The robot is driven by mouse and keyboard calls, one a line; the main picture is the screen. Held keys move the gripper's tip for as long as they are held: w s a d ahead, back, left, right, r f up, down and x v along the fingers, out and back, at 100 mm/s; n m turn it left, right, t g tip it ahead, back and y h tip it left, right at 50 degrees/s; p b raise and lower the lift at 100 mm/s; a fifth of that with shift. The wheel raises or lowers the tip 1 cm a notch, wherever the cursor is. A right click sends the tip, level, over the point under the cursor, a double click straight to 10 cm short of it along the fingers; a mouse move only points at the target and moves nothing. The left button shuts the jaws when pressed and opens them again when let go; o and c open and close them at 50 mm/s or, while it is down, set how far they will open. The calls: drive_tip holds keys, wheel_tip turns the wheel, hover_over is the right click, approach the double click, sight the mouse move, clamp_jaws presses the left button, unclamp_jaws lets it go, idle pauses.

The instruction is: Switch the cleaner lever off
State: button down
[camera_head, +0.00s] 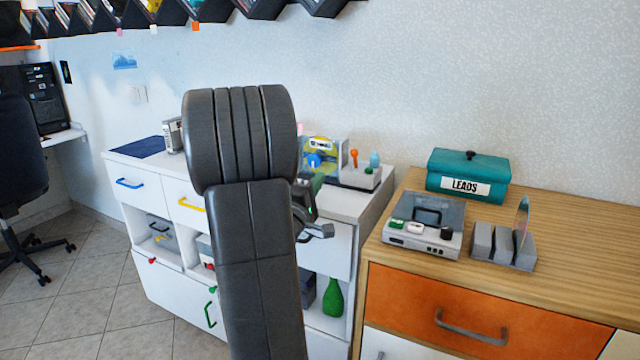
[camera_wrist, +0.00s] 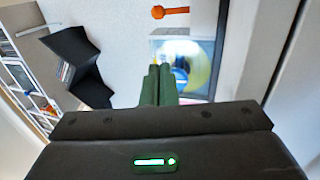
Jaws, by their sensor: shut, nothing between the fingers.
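An orange-knobbed lever (camera_head: 354,158) stands upright on a grey unit (camera_head: 358,178) on the white cabinet, beside a clear-sided box with a yellow and blue disc (camera_head: 322,156). I take this as the cleaner and its lever. In the wrist view the orange knob (camera_wrist: 157,12) shows at the top, its stem running right, above the disc box (camera_wrist: 200,65). My gripper (camera_wrist: 160,72) is shut and empty, its green fingers pointing toward the disc box, apart from the lever. In the head view my gripper (camera_head: 317,184) is partly hidden behind my arm.
A teal LEADS box (camera_head: 468,174), a grey device (camera_head: 424,222) and a slotted stand (camera_head: 503,245) sit on the wooden cabinet at right. Dark disc shelves (camera_head: 200,10) line the wall above. A blue mat (camera_head: 137,147) lies at the white cabinet's left end.

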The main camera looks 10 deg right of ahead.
sight(355, 158)
drive_tip(key=b+x, duration=0.1)
drive_tip(key=x, duration=0.6)
drive_tip(key=shift+w+d, duration=0.15)
drive_tip(key=shift+d, duration=0.1)
drive_tip(key=shift+d+r+b, duration=0.2)
drive_tip(key=shift+d+b, duration=0.1)
drive_tip(key=shift+d, duration=0.85)
drive_tip(key=shift+w+d+r, duration=0.15)
drive_tip(key=shift+d+r, duration=0.05)
drive_tip(key=shift+d, duration=0.35)
drive_tip(key=shift+w+r+p, duration=0.1)
drive_tip(key=shift+r+p, duration=0.15)
drive_tip(key=shift+p, duration=0.55)
